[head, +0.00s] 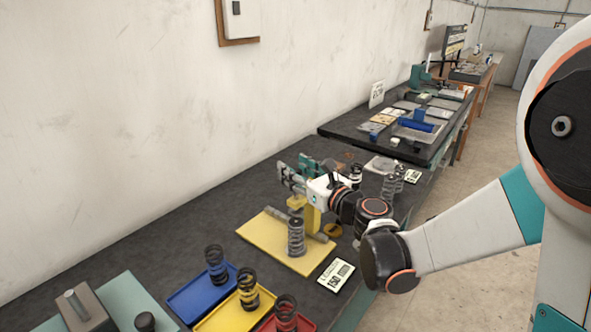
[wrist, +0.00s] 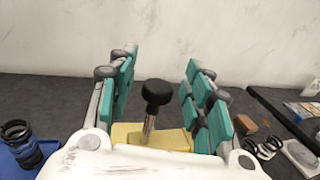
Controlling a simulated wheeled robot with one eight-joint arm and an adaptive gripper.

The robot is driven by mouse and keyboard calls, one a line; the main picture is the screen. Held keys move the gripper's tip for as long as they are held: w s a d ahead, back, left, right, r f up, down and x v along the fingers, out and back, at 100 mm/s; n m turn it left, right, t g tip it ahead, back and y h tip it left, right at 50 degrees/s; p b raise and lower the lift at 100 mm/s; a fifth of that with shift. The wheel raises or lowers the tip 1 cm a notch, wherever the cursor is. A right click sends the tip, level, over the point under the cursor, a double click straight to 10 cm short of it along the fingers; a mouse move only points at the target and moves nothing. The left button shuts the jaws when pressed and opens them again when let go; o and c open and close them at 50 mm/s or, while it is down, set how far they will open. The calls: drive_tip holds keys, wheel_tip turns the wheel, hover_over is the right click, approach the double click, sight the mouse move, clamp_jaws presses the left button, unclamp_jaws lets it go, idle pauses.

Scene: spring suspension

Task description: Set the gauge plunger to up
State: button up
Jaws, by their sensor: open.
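The yellow gauge (head: 265,243) sits on the dark bench in the head view, with a grey coil spring (head: 296,238) standing on its plate. In the wrist view, a black round knob on a metal stem, apparently the gauge plunger (wrist: 157,93), rises in front of a yellow part of the gauge (wrist: 172,140). My gripper (head: 299,172) is open above the gauge's far side. In the wrist view its teal-padded fingers (wrist: 160,75) stand on either side of the knob, with gaps at both sides. In the head view my gripper hides the knob.
Blue (head: 200,298), yellow (head: 222,318) and red trays holding dark springs stand nearer on the bench. A label card (head: 335,277) lies beside the gauge. More grey springs (head: 390,185) stand beyond my wrist. A wall (head: 120,130) runs along the bench's back.

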drive_tip(key=v, duration=1.1)
drive_tip(key=shift+s+d, duration=0.2)
drive_tip(key=s+d+f+n+g+h, duration=0.25)
drive_tip(key=s+n+g+h, duration=0.2)
drive_tip(key=s+n, duration=0.9)
drive_tip(key=s+d+f+n+g+h, duration=0.3)
drive_tip(key=s+d+n+h, duration=0.3)
drive_tip(key=n, duration=0.9)
drive_tip(key=s+d, duration=0.2)
drive_tip(key=d, duration=0.2)
drive_tip(key=shift+s+d, duration=0.2)
drive_tip(key=shift+s, duration=0.1)
